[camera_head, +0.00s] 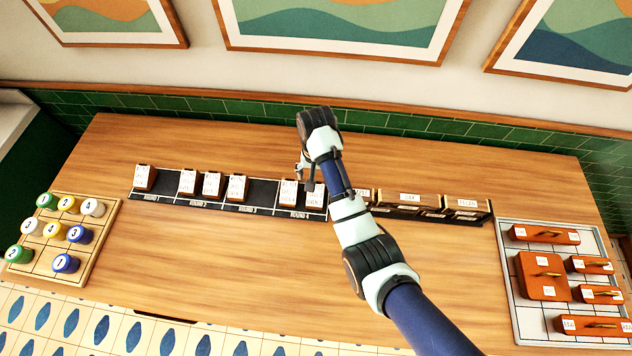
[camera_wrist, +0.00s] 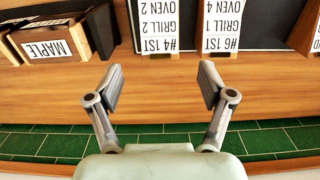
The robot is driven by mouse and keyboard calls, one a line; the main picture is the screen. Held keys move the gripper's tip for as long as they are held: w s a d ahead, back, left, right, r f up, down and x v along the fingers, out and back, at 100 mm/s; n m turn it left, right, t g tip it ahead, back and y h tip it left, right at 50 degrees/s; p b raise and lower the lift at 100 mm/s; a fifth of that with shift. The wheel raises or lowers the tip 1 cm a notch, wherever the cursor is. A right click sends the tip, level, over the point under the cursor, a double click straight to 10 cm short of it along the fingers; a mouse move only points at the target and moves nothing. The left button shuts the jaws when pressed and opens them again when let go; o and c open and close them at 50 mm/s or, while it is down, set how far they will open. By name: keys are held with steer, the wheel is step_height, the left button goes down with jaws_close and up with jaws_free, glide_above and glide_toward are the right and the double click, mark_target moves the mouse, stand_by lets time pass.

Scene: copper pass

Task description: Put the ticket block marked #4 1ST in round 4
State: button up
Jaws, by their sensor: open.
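The #4 1ST ticket block (camera_wrist: 157,38) shows upside down in the wrist view, with GRILL 2 and OVEN 2 on its white label. It stands at the end of the dark rack (camera_head: 263,192). In the head view it appears to be the rightmost block (camera_head: 314,198), in the section labelled ROUND 4, partly hidden by my arm. The #6 1ST block (camera_wrist: 221,38) stands beside it with a gap. My gripper (camera_wrist: 162,80) is open and empty, apart from the #4 block, with that block beyond the space between its fingers. In the head view my gripper (camera_head: 305,168) is over the rack's back edge.
Several other ticket blocks (camera_head: 212,185) stand in the rack. Wooden boxes, one labelled MAPLE (camera_wrist: 45,45), adjoin the rack's right end. A board with numbered round pieces (camera_head: 93,240) lies left; a tray with brown handled blocks (camera_head: 510,290) lies right. The table front is clear.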

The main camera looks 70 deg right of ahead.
step_height(320, 180, up, 3)
steer(key=shift+f, duration=0.1)
stand_by(0.4)
steer(key=w+a+r+n+t+h, duration=0.1)
steer(key=w+a+r+n+t, duration=0.25)
steer(key=a, duration=0.45)
steer(key=w+a+r+n+t+h, duration=0.1)
steer(key=w+a+r+n+t, duration=0.15)
steer(key=w+a, duration=0.45)
steer(key=w+a+r+n+t, duration=0.2)
steer(key=w+a+r+n, duration=0.15)
steer(key=a, duration=0.65)
steer(key=s+a+r+n+t+y, duration=0.1)
steer(key=s+a+r+n+t, duration=0.15)
steer(key=a+r, duration=0.4)
steer(key=s+a+r+n+t+y, duration=0.1)
steer(key=s+a+r+n+t, duration=0.2)
steer(key=a, duration=0.6)
step_height(320, 180, up, 18)
steer(key=p, duration=1.7)
steer(key=shift+w+d+g, duration=0.2)
steer(key=shift+d+g, duration=0.15)
